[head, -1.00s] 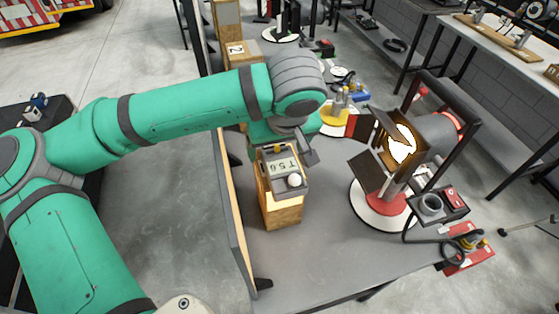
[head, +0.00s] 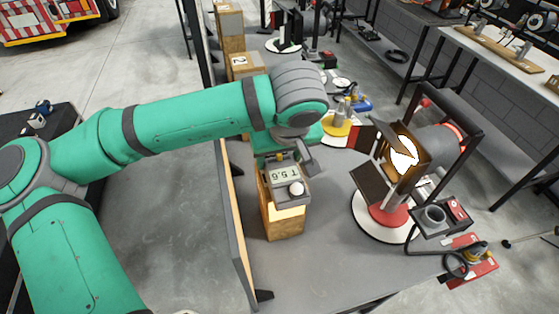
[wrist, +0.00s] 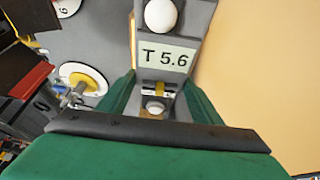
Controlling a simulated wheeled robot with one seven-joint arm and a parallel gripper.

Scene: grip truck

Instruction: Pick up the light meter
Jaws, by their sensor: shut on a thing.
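The light meter (head: 284,174) is a grey box with a "T 5.6" display and a white dome. It is at or just above the top of a wooden block (head: 284,220) on the grey table; whether it touches the block I cannot tell. My gripper (head: 293,153) is shut on the meter's far end, partly hidden behind my arm in the head view. In the wrist view the light meter (wrist: 167,58) sits between the green fingers of my gripper (wrist: 155,100), its dome and display facing the camera.
A lit lamp with black barn doors (head: 372,182) stands on a round white base to the right. A yellow round base (head: 337,130) with a metal fitting is behind. A low upright panel (head: 232,230) edges the table on the left. Front table surface is clear.

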